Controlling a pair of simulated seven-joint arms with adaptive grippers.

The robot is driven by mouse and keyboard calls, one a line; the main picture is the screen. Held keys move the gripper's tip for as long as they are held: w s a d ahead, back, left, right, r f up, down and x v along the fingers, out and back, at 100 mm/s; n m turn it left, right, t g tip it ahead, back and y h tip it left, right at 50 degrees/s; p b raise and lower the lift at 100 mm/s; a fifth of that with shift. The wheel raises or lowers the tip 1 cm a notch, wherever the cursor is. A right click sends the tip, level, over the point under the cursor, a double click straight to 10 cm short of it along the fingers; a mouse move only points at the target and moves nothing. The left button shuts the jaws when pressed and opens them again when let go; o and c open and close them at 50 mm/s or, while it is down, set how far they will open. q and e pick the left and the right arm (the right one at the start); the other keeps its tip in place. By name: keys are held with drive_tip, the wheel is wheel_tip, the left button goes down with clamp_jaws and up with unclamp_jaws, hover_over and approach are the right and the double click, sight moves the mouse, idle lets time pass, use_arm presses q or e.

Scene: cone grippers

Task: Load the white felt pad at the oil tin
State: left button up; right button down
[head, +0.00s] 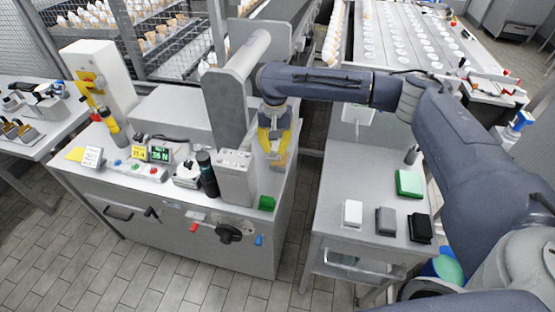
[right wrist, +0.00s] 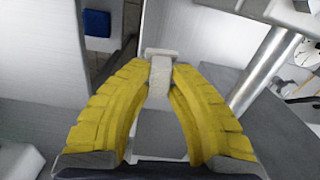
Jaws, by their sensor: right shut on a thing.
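A white block-like pad (head: 352,213) lies on the side table, left of a grey pad (head: 386,220) and a black pad (head: 420,228). My right gripper (head: 277,158) is over the right end of the machine bench, well away from these pads. In the right wrist view its yellow fingers (right wrist: 160,82) are shut on a pale block (right wrist: 160,70), whose wider end sticks out past the tips. I cannot tell what this block is. I cannot pick out the oil tin with certainty; a dark bottle (head: 207,174) stands on the bench. My left gripper is not in view.
A grey upright post (head: 236,178) stands just left of the right gripper. A dark green block (head: 267,203) sits at the bench's front edge. A floor gap separates bench and table.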

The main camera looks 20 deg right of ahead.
drive_tip(key=shift+w+d+f+m, duration=0.45)
drive_tip(key=shift+w+d+f, duration=0.2)
drive_tip(key=shift+w+f, duration=0.35)
drive_tip(key=shift+w+d+f+m, duration=0.5)
drive_tip(key=shift+w+d+f, duration=0.2)
drive_tip(key=shift+f, duration=0.55)
drive_tip(key=shift+w+d+f+m, duration=0.45)
drive_tip(key=shift+w+d+f, duration=0.15)
drive_tip(key=shift+w+f, duration=0.4)
drive_tip(key=shift+s+f, duration=0.2)
drive_tip(key=shift+f, duration=0.55)
wheel_tip(320, 180, up, 7)
idle(0.8)
idle(0.5)
